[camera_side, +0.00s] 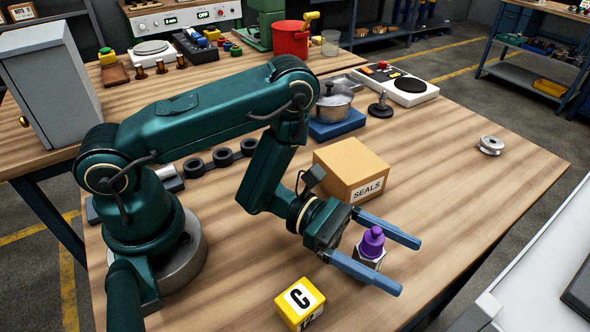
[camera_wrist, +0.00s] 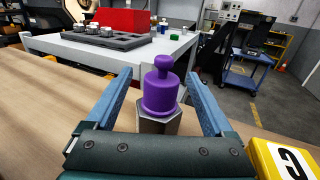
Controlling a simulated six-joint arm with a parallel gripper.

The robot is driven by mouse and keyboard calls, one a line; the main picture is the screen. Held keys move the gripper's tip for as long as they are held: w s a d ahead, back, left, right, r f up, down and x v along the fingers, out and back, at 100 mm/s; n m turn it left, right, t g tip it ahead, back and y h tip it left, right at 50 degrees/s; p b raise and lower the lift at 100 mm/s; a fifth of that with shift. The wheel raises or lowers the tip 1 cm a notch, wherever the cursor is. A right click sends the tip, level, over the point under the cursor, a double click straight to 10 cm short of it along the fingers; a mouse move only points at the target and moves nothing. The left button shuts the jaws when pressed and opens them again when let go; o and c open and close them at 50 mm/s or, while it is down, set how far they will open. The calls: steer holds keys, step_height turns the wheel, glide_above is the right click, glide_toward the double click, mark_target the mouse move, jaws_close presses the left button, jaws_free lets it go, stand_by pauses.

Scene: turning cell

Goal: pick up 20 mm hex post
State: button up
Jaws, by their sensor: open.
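The hex post (camera_side: 369,259) is a grey metal hexagonal piece standing upright on the wooden table, with a purple knobbed cap (camera_side: 372,240) on top. In the wrist view the grey post (camera_wrist: 159,123) shows below the purple cap (camera_wrist: 160,90). My gripper (camera_side: 393,264) is open, with its two blue fingers on either side of the post and cap. In the wrist view the fingers of my gripper (camera_wrist: 162,90) flank the cap with a gap on each side. The lower part of the post is hidden behind the gripper body in the wrist view.
A cardboard box labelled SEALS (camera_side: 350,168) stands behind. A metal pulley (camera_side: 491,145) lies at the right.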

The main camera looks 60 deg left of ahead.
jaws_close()
steer(key=shift+r, duration=0.1)
stand_by(0.4)
